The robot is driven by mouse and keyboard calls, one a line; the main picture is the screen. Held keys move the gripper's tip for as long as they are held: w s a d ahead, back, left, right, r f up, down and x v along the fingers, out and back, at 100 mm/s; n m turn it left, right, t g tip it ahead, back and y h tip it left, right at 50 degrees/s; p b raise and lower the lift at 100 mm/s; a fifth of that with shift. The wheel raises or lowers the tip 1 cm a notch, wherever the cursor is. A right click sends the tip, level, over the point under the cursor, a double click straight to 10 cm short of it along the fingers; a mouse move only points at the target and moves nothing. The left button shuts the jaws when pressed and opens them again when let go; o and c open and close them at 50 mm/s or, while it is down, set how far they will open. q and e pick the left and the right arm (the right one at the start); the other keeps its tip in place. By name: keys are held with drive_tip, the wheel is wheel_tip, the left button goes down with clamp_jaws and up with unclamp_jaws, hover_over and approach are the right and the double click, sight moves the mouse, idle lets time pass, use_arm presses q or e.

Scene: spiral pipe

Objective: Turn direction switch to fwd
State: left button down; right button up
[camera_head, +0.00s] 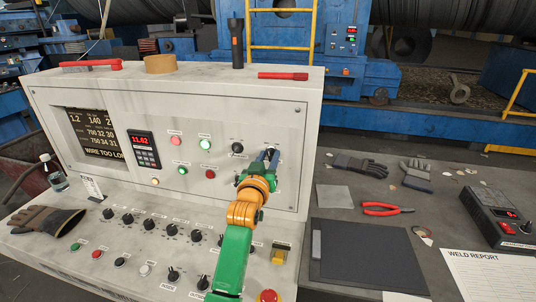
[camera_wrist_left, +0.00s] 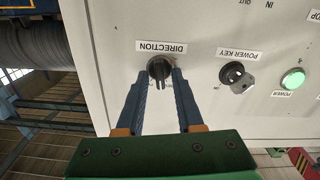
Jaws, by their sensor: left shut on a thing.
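The direction switch (camera_wrist_left: 159,69) is a dark round knob on the white panel, under an upside-down DIRECTION label (camera_wrist_left: 161,47) in the left wrist view. Its bar stands about upright in that view; the small position marks beside it are too small to read. My left gripper (camera_wrist_left: 161,75) has its two blue fingers on either side of the knob's bar, shut on it. In the head view, my left gripper (camera_head: 268,157) reaches the right part of the panel and partly hides the switch. My right gripper is in neither view.
A power key switch (camera_wrist_left: 236,77) and a lit green button (camera_wrist_left: 293,78) sit beside the switch. The control console (camera_head: 262,91) carries several other knobs and buttons. A flashlight (camera_head: 236,43) stands on top. Red-handled pliers (camera_head: 385,209) lie on the table at the right.

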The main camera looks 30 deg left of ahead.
use_arm(q)
drive_tip(key=m+p, duration=0.1)
drive_tip(key=m, duration=0.2)
drive_tip(key=shift+r+m, duration=0.15)
drive_tip(key=shift+m, duration=0.25)
drive_tip(key=shift+d+m+p, duration=0.1)
drive_tip(key=shift+m+p, duration=0.7)
drive_tip(key=shift+m, duration=1.1)
drive_tip(key=c, duration=0.9)
unclamp_jaws()
drive_tip(key=shift+w+f, duration=0.1)
drive_tip(key=shift+f, duration=0.1)
drive_tip(key=b+v, duration=0.1)
drive_tip(key=v, duration=0.6)
